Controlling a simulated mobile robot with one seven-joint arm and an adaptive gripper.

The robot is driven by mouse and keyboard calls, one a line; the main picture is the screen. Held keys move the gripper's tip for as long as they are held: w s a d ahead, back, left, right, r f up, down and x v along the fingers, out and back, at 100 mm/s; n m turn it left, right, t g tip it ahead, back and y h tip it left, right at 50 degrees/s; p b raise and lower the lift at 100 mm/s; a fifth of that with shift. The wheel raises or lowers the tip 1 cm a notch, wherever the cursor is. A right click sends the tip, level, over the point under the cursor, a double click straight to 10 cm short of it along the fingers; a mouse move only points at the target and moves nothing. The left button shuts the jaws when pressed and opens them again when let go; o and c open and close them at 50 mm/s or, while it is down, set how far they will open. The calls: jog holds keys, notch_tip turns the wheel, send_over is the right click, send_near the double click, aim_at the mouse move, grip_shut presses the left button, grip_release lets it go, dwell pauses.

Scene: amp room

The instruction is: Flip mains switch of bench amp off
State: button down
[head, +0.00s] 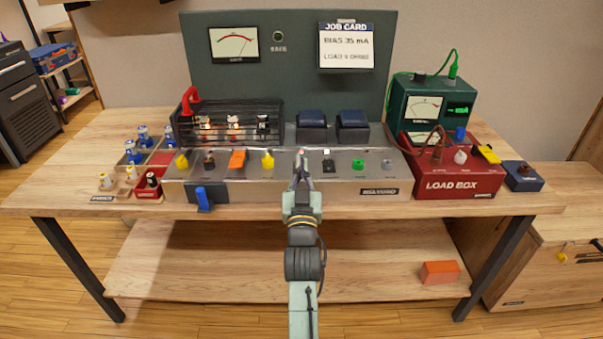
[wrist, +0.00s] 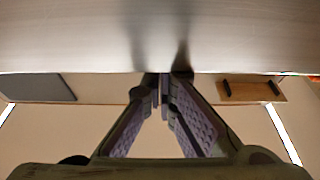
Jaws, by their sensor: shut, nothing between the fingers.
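The bench amp (head: 330,187) is a long grey metal chassis on the workbench with a dark back panel. Its sloped top carries a row of controls: a yellow knob (head: 181,161), a black knob (head: 209,160), an orange piece (head: 237,159), another yellow knob (head: 267,160), a black-and-white switch (head: 328,161) and a green knob (head: 358,164). I cannot read which is the mains switch. My gripper (head: 301,158) is shut and empty, just left of the black-and-white switch. In the wrist view my fingertips (wrist: 163,80) meet close to a smooth metal surface; no switch shows there.
A red load box (head: 460,185) with a green meter unit (head: 432,103) stands at the right. A caged tube section (head: 228,122) and two dark transformers (head: 312,125) are behind the controls. A blue handle (head: 203,199) sticks out at the front left.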

jog(key=shift+s+f+b, duration=0.1)
jog(key=shift+f+b, duration=0.3)
jog(key=shift+f, duration=0.2)
jog(key=shift+a+f, duration=0.2)
jog(key=shift+f, duration=0.15)
dwell(0.6)
jog(key=r+p, duration=0.1)
jog(key=r, duration=0.1)
jog(key=r+p, duration=0.2)
jog(key=r, duration=0.1)
jog(key=shift+w+r, duration=0.25)
jog(key=shift+r, duration=0.05)
jog(key=r+b+v, duration=0.1)
jog(key=b+v, duration=0.2)
jog(key=v, duration=0.7)
jog(key=shift+s+d, duration=0.2)
jog(key=shift+d, duration=0.05)
jog(key=shift+a, duration=0.1)
